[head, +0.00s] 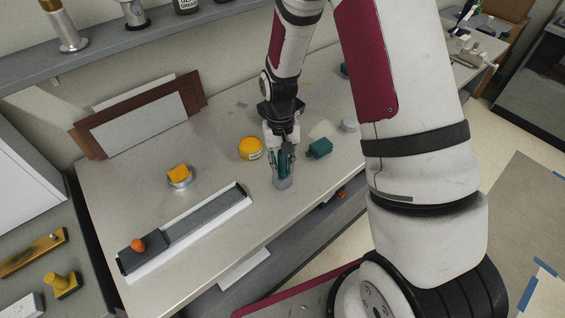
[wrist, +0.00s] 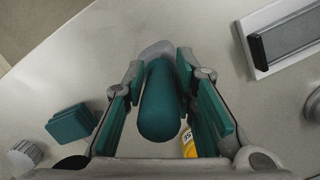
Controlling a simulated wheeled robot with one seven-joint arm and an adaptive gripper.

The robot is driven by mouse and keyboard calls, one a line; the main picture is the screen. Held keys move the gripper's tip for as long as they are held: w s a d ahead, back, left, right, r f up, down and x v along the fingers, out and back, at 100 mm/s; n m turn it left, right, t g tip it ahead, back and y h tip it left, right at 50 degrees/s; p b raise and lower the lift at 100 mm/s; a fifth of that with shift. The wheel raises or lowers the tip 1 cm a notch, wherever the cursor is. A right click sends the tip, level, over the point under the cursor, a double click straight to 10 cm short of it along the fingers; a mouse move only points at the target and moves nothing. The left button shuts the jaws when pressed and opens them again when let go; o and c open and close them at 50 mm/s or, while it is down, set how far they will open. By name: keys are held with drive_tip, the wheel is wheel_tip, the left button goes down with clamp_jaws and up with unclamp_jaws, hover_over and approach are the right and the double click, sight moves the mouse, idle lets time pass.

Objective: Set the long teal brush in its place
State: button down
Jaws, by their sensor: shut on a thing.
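My gripper (head: 282,163) is shut on a teal, round-ended piece with a grey end, which I take for the long teal brush (wrist: 160,102). In the wrist view my gripper (wrist: 160,85) has one teal-padded finger on each side of it. In the head view the fingers hide most of the brush, and its grey end (head: 283,183) shows below them, low over the table. I cannot tell whether it touches the table. A separate teal block (head: 319,148) lies to the right of my gripper; it also shows in the wrist view (wrist: 70,123).
A yellow tin (head: 250,149) stands left of my gripper. Farther left are a silver dish with an orange-yellow block (head: 179,173) and a long dark-grey strip in a white tray (head: 205,236) with an orange knob (head: 138,245). A grey knobbed cap (head: 348,125) stands behind right. Framed boards (head: 140,122) lean at the back.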

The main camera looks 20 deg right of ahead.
drive_tip(key=shift+f, duration=0.1)
drive_tip(key=c, duration=1.2)
unclamp_jaws()
drive_tip(key=r, duration=0.4)
drive_tip(key=w+r, duration=0.1)
drive_tip(key=r, duration=0.7)
drive_tip(key=shift+w+d, duration=0.1)
drive_tip(key=shift+w, duration=0.25)
drive_tip(key=s+r+t, duration=0.2)
drive_tip(key=s+r, duration=0.4)
drive_tip(key=r, duration=0.1)
drive_tip(key=s+r+n+t, duration=0.1)
drive_tip(key=s+r+t, duration=0.1)
drive_tip(key=s+r, duration=0.5)
drive_tip(key=s+r+n+t+b, duration=0.1)
drive_tip(key=s+r+t, duration=0.2)
drive_tip(key=s+r, duration=0.3)
drive_tip(key=shift+s+r, duration=0.15)
drive_tip(key=shift+r, duration=0.5)
